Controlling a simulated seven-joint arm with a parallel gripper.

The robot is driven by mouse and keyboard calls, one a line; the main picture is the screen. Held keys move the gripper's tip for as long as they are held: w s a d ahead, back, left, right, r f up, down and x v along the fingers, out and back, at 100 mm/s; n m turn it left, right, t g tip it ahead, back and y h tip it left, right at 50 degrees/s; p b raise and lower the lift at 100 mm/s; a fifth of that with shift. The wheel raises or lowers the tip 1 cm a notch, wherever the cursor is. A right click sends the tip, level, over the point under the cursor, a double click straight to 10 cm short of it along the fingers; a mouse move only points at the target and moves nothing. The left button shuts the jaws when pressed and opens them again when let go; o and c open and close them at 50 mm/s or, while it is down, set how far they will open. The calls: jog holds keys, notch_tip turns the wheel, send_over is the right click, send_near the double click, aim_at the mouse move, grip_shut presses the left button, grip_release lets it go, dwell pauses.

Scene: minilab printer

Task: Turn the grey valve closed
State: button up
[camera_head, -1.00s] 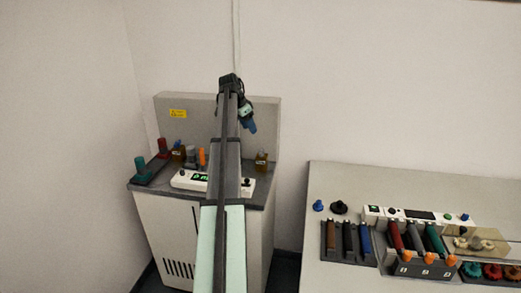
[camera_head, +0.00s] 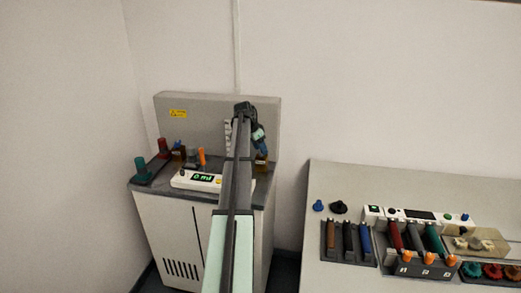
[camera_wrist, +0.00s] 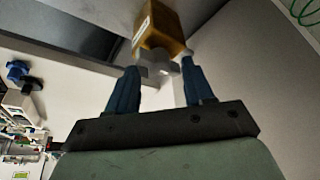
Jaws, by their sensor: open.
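A small grey knob-like piece (camera_wrist: 158,70), which looks like the grey valve, sits at the near end of an amber block (camera_wrist: 163,25) in the wrist view. My gripper (camera_wrist: 159,72) is open, with its blue fingertips on either side of the grey piece. I cannot tell whether the fingers touch it. In the head view, my gripper (camera_head: 262,147) is over the right end of the grey cabinet's top, in front of the amber block (camera_head: 261,165). The grey piece is hidden there.
A bench with colored cartridges (camera_head: 345,243) stands at right.

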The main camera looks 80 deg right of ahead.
jog(key=shift+s+d+f, duration=0.15)
jog(key=shift+f, duration=0.35)
jog(key=shift+c, duration=0.2)
grip_shut()
